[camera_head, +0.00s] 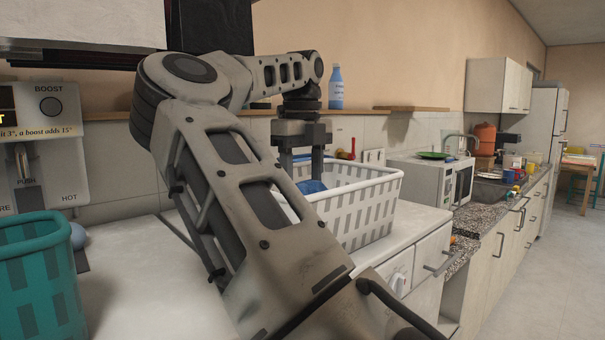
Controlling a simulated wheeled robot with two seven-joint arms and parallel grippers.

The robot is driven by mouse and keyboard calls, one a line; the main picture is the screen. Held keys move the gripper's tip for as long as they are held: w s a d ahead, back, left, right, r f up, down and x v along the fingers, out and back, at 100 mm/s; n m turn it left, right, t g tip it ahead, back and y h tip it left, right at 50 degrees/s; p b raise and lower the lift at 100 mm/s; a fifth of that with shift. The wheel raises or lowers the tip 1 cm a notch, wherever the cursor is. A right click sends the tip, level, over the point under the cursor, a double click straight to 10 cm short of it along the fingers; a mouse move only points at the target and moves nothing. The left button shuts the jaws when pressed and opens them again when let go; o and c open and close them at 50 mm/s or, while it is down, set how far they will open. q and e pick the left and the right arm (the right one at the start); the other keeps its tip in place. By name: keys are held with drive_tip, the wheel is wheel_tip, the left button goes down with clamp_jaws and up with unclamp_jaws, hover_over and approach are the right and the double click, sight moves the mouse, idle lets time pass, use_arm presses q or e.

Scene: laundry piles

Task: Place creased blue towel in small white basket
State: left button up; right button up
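The white basket (375,205) with slotted sides stands on the white machine top, right of centre. A small patch of blue cloth (312,187), seemingly the towel, shows inside it near its left side. Most of the cloth is hidden behind the basket wall and my arm, so its creases cannot be seen. My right gripper (302,172) points down over the basket's left part, with its fingers apart just above or at the blue cloth. Whether the tips touch the cloth cannot be told. My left gripper is not in view.
A teal basket (38,275) stands at the left edge, with a small blue-grey object (78,236) beside it. A blue bottle (336,88) stands on the wall shelf. A microwave (440,180) and cluttered counter lie to the right. My arm covers much of the middle.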

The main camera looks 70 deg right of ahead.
sight(303, 182)
drive_tip(key=shift+f+b, duration=0.3)
drive_tip(key=shift+f, duration=0.3)
drive_tip(key=o, duration=1.4)
drive_tip(key=shift+r, duration=0.3)
wheel_tip(303, 182, up, 13)
drive_tip(key=shift+f, duration=0.15)
